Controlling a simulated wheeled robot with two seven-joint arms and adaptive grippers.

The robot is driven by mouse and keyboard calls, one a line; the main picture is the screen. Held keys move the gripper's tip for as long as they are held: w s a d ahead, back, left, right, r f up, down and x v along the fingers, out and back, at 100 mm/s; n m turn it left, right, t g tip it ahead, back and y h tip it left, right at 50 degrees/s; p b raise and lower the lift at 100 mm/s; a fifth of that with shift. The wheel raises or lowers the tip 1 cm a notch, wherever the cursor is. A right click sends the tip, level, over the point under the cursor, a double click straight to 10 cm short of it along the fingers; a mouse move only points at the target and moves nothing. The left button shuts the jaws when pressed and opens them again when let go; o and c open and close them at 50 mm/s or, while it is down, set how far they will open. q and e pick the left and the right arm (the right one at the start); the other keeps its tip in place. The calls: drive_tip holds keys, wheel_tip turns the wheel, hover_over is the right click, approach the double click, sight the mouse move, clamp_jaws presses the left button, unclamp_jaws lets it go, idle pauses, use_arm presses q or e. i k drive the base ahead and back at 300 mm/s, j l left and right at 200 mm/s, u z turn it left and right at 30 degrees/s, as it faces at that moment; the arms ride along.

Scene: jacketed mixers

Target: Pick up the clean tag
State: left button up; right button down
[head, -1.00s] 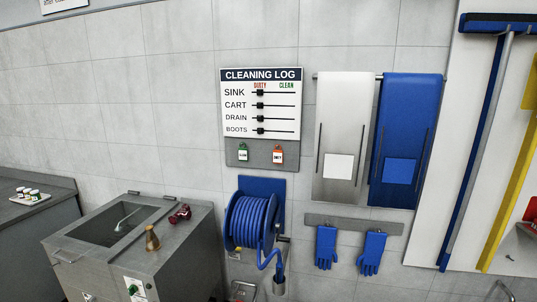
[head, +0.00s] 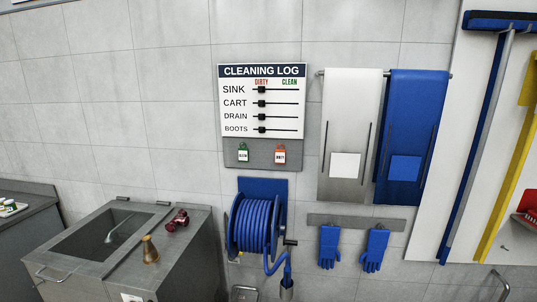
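The clean tag (head: 243,153) is a small white tag with a green top. It hangs on the grey lower strip (head: 262,161) of the cleaning log board (head: 262,104) on the wall. A similar tag with an orange-red top, the dirty tag (head: 280,154), hangs to its right. The board's sliders for sink, cart, drain and boots all stand toward the dirty side. Neither of my grippers shows in the head view.
Below the board is a blue hose reel (head: 256,225). A steel sink (head: 100,236) stands at lower left with a brass-coloured nozzle (head: 150,250) and a dark red fitting (head: 177,220) on its rim. Aprons (head: 410,130) and blue gloves (head: 329,247) hang at right.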

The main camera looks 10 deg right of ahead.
sight(243, 152)
drive_tip(key=i+j+z, duration=0.15)
drive_tip(key=z, duration=0.3)
drive_tip(key=j+z, duration=0.45)
drive_tip(key=i+j+z, duration=0.1)
drive_tip(key=j+z, duration=0.6)
drive_tip(key=j, duration=0.15)
drive_tip(key=i+j, duration=0.05)
